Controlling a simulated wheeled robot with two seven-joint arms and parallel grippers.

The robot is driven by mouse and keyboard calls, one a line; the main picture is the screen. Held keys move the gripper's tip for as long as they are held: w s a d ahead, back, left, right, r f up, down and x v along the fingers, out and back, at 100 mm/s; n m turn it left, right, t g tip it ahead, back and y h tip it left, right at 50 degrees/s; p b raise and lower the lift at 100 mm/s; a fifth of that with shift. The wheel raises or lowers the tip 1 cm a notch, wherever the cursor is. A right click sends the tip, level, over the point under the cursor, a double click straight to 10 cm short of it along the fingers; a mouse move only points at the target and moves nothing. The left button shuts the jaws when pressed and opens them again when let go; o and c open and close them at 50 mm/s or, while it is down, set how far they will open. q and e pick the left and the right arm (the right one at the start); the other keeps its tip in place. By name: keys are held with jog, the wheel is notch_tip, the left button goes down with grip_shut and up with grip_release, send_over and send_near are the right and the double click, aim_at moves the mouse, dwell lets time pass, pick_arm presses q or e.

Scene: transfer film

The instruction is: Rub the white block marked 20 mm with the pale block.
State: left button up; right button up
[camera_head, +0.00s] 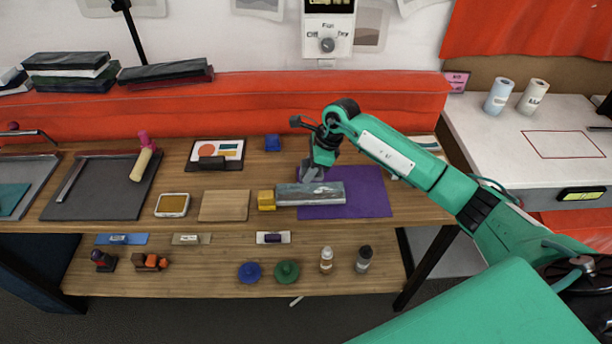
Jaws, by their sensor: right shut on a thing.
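A long grey-white block (327,192) with a mottled top lies across the left part of a purple mat (370,198) on the wooden table. I cannot read a 20 mm mark on it. My right gripper (315,168) reaches in from the right and points down at the block's rear edge. It is shut on a small greyish block (307,176), likely the pale block, mostly hidden by the fingers. I cannot tell whether this piece touches the long block. My left gripper is not in view.
A yellow block (266,200) is at the long block's left end. A wooden board (224,206) and an ink pad (172,205) lie further left. The mat's right part is clear. Bottles (326,260) stand on the lower shelf.

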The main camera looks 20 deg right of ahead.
jog(key=shift+r, duration=1.15)
